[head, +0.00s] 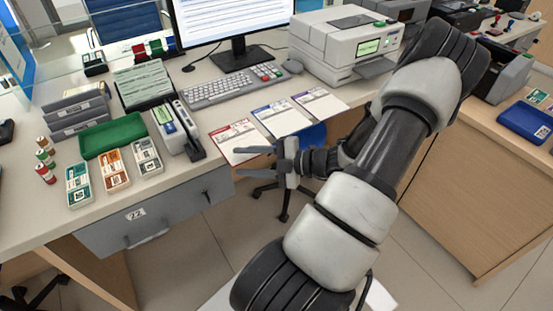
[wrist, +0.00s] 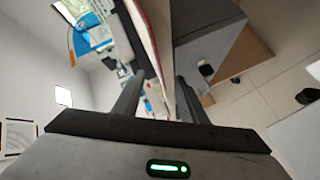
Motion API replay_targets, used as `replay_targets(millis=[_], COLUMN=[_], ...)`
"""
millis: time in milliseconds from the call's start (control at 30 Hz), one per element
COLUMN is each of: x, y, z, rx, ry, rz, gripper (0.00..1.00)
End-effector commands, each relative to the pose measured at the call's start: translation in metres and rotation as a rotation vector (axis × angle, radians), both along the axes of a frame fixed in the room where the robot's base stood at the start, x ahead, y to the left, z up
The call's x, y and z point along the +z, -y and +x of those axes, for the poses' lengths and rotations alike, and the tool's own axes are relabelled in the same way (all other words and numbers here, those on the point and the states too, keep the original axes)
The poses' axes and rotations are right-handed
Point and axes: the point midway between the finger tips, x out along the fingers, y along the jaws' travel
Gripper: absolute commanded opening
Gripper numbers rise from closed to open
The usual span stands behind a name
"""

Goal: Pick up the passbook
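Three flat paper items lie at the counter's front edge in the head view: one with a red header (head: 235,140), one with a blue header (head: 280,118) and one with a purple header (head: 319,104). I cannot tell for certain which thing is the passbook. My gripper (head: 248,161) is at the counter's front edge by the red-headed item, its fingers pointing left and apart. In the wrist view the fingers (wrist: 157,98) are spread, with a pale, red-edged strip (wrist: 158,45) seen between them. I cannot tell whether either finger touches it.
A keyboard (head: 233,86), monitor and white printer (head: 345,48) stand behind the papers. A banknote counter (head: 174,130), green tray (head: 112,136) and banknote bundles (head: 117,170) are on the left. A drawer (head: 155,215) is below the counter. Floor lies open under my gripper.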

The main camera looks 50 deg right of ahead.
Motion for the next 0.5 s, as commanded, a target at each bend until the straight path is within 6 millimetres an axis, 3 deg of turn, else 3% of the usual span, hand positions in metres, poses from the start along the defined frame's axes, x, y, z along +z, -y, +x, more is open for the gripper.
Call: replay_targets(millis=[500], x=[0.026], y=[0.062], z=[-0.101], rx=[-0.002], ry=[-0.002], rz=[-0.002], gripper=[0.38])
